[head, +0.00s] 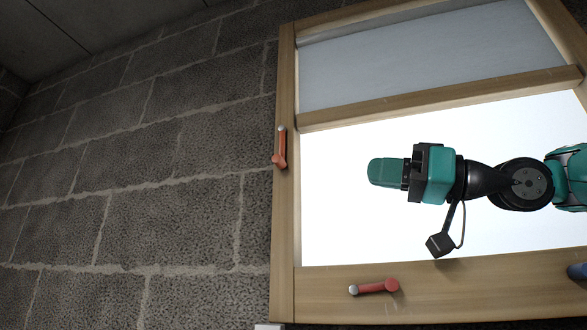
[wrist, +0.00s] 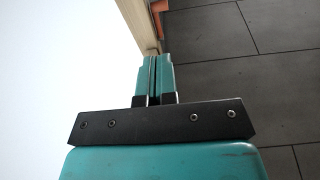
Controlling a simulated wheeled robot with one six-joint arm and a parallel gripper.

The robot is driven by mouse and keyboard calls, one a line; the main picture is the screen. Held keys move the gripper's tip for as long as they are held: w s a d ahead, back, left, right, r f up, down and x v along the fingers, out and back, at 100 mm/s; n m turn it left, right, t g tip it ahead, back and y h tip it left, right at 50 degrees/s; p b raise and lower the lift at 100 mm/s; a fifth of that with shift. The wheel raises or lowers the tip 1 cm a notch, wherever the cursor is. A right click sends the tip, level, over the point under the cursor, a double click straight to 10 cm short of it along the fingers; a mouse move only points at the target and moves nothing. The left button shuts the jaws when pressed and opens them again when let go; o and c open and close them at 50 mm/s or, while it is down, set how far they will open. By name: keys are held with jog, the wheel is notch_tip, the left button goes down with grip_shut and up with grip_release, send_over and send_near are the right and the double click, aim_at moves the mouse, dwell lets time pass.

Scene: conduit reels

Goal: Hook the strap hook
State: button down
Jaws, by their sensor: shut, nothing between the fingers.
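My gripper (head: 378,172) is in front of the bright white opening of a wooden frame, pointing left. Its teal fingers are shut and empty, pressed together in the wrist view (wrist: 153,72). I cannot make out a strap or a strap hook in either view. A red-orange lever with a pale end (head: 280,148) is on the frame's left post, left of my gripper and apart from it. A second red lever (head: 375,287) lies along the bottom rail. In the wrist view, an orange-red part (wrist: 158,6) shows at the top edge, beyond my fingertips.
The wooden frame (head: 285,230) surrounds the opening, with a crossbar (head: 440,98) and a grey-white upper panel (head: 430,55). A grey block wall (head: 130,150) stands to the left. A dark blue part (head: 577,271) shows at the lower right. Grey tiles (wrist: 220,70) fill the wrist view's right.

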jog(key=shift+w+d+r, duration=0.1)
jog(key=shift+d+r, duration=0.05)
jog(key=shift+a, duration=0.2)
jog(key=p, duration=0.7)
send_near(283, 162)
jog(key=x, duration=0.6)
jog(key=shift+w+r, duration=0.15)
jog(key=shift+r, duration=0.2)
jog(key=shift+w+a+p, duration=0.25)
jog(key=shift+a+p, duration=0.2)
jog(key=shift+a, duration=0.15)
jog(key=shift+f, duration=0.15)
